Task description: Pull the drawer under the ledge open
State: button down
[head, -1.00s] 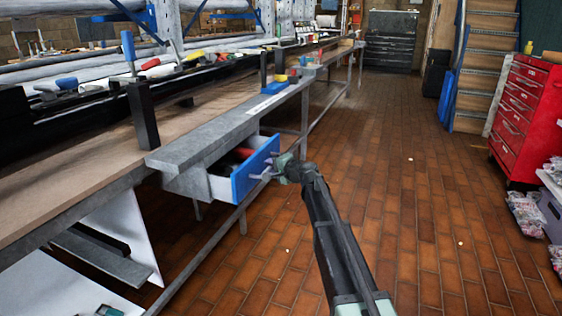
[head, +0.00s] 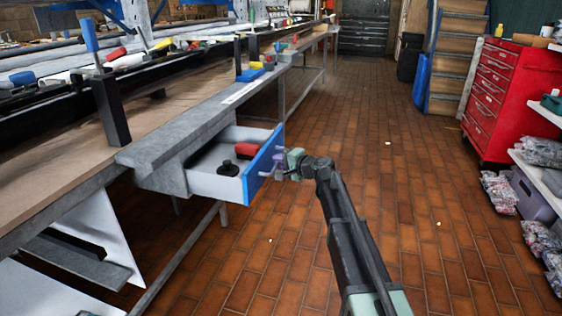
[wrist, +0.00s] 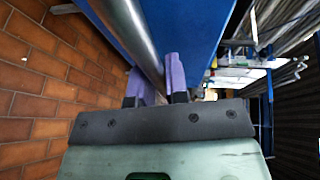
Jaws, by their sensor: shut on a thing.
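The drawer with a blue front (head: 263,162) is under the grey ledge (head: 190,135) and stands well open. Its light inside shows a red thing (head: 246,150) and a black knobbed thing (head: 228,168). My gripper (head: 279,166) is at the outer side of the drawer front. In the wrist view, my gripper (wrist: 157,80) has its purple fingers shut on the drawer's metal bar handle (wrist: 137,38), one finger on each side. The blue drawer front (wrist: 190,30) also shows there, close to the fingers.
The long workbench (head: 60,190) runs along the left with tools on it. A red tool cabinet (head: 500,95) and a shelf with bagged goods (head: 540,165) stand at the right. The brick floor (head: 390,190) between is clear except for small pale specks.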

jog(key=c, duration=1.1)
grip_release()
jog(key=shift+c, duration=0.2)
jog(key=p+v, duration=0.2)
jog(key=v, duration=0.8)
jog(key=shift+s+d, duration=0.25)
jog(key=shift+s, duration=0.05)
jog(key=shift+r, duration=0.15)
